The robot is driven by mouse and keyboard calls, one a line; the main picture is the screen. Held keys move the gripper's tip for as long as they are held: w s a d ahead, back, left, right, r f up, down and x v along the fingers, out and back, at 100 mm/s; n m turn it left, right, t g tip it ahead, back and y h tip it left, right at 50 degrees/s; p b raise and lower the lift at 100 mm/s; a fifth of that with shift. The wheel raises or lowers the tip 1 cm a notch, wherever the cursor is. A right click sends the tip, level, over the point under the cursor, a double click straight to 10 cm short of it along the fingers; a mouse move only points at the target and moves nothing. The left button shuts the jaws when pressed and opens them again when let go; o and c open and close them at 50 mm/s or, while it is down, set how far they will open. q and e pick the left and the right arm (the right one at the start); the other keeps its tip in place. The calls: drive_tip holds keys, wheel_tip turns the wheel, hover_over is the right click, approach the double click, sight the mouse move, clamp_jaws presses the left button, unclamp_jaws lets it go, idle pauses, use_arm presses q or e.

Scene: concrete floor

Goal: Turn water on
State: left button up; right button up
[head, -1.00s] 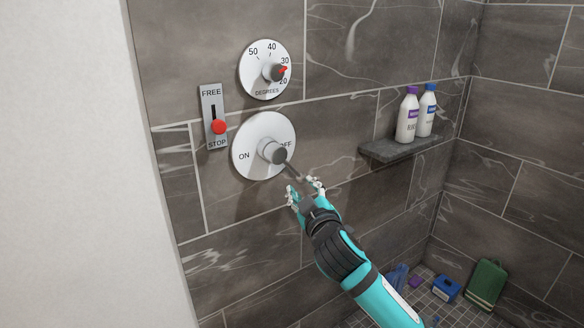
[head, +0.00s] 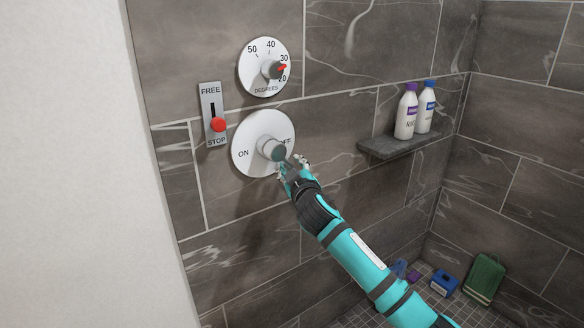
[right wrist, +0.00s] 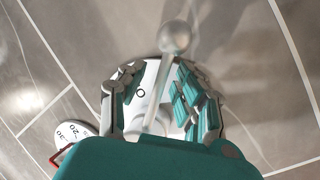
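The round white ON/OFF plate (head: 252,160) is on the tiled wall, with its grey hub (head: 272,149) at the centre. ON is printed at left and OFF at right. My right gripper (head: 291,166) is at the hub's lower right and hides the lever in the head view. In the right wrist view, the pale lever (right wrist: 158,90) with its ball end (right wrist: 175,38) runs between the spread fingers of my right gripper (right wrist: 160,88). The fingers are open around the lever, not closed on it. My left gripper is not in view.
A temperature dial (head: 258,52) with a red pointer is above the plate. A FREE/STOP slider (head: 212,95) with a red knob is at upper left. A stone shelf (head: 400,147) with two bottles (head: 407,112) is at right. Small items lie on the floor.

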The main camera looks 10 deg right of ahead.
clamp_jaws()
idle(0.3)
drive_tip(key=shift+a+f, duration=0.1)
drive_tip(key=a+m+p, duration=0.1)
drive_tip(key=p, duration=0.1)
drive_tip(key=s+a+f+m+g+p, duration=0.1)
drive_tip(key=m, duration=0.1)
drive_tip(key=a+m+g+p, duration=0.1)
drive_tip(key=m+p, duration=0.1)
drive_tip(key=shift+s+a+f+y+p, duration=0.1)
drive_tip(key=shift+s+f+y+p, duration=0.05)
drive_tip(key=shift+f+y+p, duration=0.2)
drive_tip(key=shift+s+a+f+m+g+p, duration=0.15)
drive_tip(key=shift+a+m+g+p, duration=0.15)
drive_tip(key=shift+m, duration=0.2)
